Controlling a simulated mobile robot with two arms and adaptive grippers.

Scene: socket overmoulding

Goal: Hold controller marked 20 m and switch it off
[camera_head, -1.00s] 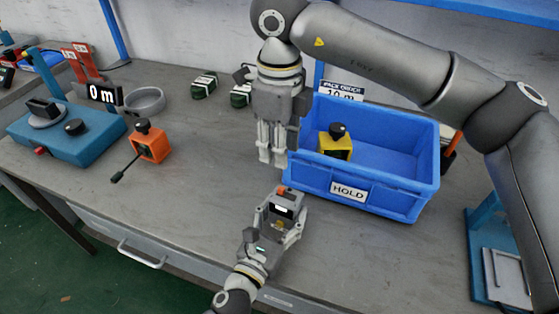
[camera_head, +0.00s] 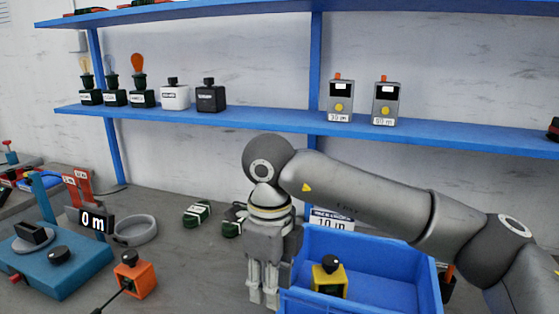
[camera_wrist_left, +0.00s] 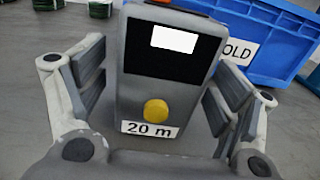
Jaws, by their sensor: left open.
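The controller marked 20 m (camera_wrist_left: 160,85) is in the left wrist view. It is a grey box with a dark face, a lit white screen, a yellow button (camera_wrist_left: 156,111) and part of an orange piece (camera_wrist_left: 182,10) at its top edge. My left gripper (camera_wrist_left: 155,85) is open, with one finger on each side of the controller; gaps show beside it.
The blue bin (camera_head: 420,270) holds a yellow box (camera_head: 328,278). Two similar controllers (camera_head: 340,100) (camera_head: 386,102) stand on the blue shelf (camera_head: 270,127). A teal machine (camera_head: 75,268), grey ring (camera_head: 136,231) and orange box (camera_head: 135,276) are on the bench at left.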

